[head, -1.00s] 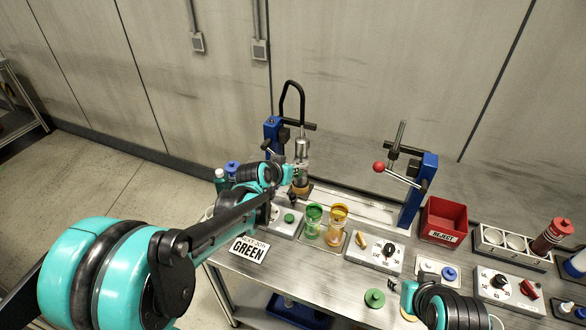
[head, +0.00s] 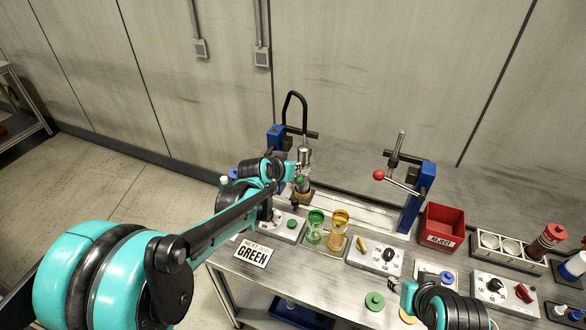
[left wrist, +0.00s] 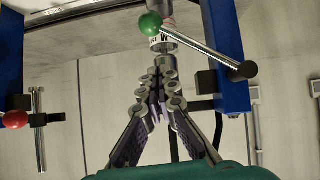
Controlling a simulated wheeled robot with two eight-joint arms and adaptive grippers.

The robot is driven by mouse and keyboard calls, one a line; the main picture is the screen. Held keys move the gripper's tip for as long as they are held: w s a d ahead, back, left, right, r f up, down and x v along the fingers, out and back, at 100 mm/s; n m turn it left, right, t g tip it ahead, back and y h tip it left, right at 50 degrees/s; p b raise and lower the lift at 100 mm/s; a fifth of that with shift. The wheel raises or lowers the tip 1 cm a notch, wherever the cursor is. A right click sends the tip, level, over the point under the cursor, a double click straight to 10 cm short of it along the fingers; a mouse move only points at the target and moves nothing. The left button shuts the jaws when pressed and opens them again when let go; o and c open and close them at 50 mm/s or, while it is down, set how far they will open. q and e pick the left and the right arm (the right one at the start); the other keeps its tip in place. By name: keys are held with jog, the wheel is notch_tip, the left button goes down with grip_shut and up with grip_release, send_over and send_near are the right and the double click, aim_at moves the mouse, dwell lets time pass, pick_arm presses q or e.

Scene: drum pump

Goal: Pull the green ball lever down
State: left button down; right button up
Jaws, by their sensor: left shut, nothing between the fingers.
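The green ball (left wrist: 150,24) sits on the end of a metal lever rod (left wrist: 205,52) in the left wrist view. The rod runs to a pivot on a blue post (left wrist: 228,60); the post also shows in the head view (head: 275,137). My left gripper (left wrist: 160,62) is shut and empty, its tips close to the ball in the picture; I cannot tell whether they touch it. In the head view my left gripper (head: 291,171) is at the left press, and the arm hides part of it. My right gripper (head: 405,297) shows partly at the bottom right, fingers unclear.
A second blue post (head: 420,195) carries a red ball lever (head: 378,174). A red reject bin (head: 442,224), green and amber cups (head: 315,224), a knob box (head: 375,256) and a GREEN sign (head: 252,252) stand on the bench. The wall is behind.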

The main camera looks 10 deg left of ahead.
pick_arm(q)
jog(key=p+v, duration=0.2)
jog(key=v, duration=0.8)
jog(key=shift+a+r, duration=0.25)
jog(key=shift+r, duration=0.15)
pick_arm(e)
notch_tip(320, 180, up, 3)
jog(key=shift+s+a+r, duration=0.15)
pick_arm(q)
jog(key=shift+s, duration=0.15)
